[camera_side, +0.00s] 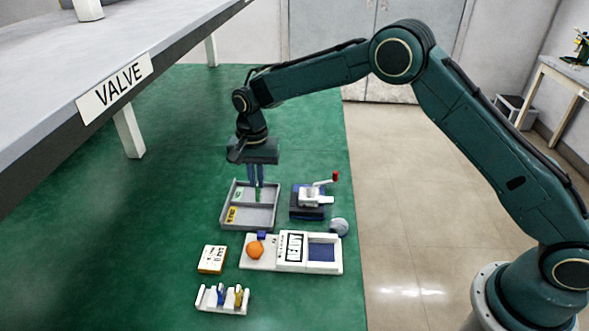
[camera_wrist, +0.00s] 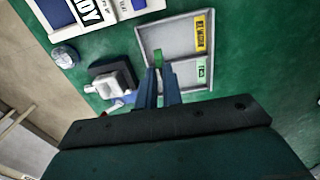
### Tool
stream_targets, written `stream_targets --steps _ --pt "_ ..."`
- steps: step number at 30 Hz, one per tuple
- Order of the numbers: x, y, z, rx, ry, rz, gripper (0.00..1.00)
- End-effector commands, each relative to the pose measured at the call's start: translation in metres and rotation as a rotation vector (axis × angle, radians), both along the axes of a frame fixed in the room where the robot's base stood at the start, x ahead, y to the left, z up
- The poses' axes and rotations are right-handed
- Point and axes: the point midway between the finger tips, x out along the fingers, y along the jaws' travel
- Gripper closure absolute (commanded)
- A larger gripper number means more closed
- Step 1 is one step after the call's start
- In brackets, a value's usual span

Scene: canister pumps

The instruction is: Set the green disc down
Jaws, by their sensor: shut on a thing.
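My gripper (camera_side: 256,186) points straight down over the grey two-compartment tray (camera_side: 263,226). Its fingers are shut on the green disc (camera_side: 258,196), of which only a small edge shows. In the wrist view the green disc (camera_wrist: 158,55) sits between the fingertips (camera_wrist: 160,70), over the tray (camera_wrist: 184,23) near its divider. I cannot tell whether the disc touches the tray floor. One tray compartment has a yellow label (camera_side: 232,214), and the other has a green label (camera_wrist: 203,71). No other disc shows in the tray.
A white device with a red-knobbed crank (camera_side: 312,195) stands close right of the tray. A white panel (camera_side: 257,264) with an orange ball (camera_side: 256,250) lies in front. A grey ball (camera_side: 339,226), a labelled box (camera_side: 212,259) and a small rack (camera_side: 222,299) are nearby. The green mat is clear at left.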

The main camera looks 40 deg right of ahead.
Motion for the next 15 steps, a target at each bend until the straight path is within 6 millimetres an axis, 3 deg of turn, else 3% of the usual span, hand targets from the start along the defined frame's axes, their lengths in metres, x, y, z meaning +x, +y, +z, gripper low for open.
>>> stream_targets --steps 4,15 --pt "0.0 0.0 -0.015 -0.001 0.001 0.0 1.0" --pt "0.0 0.0 -0.025 0.0 0.0 0.0 1.0"
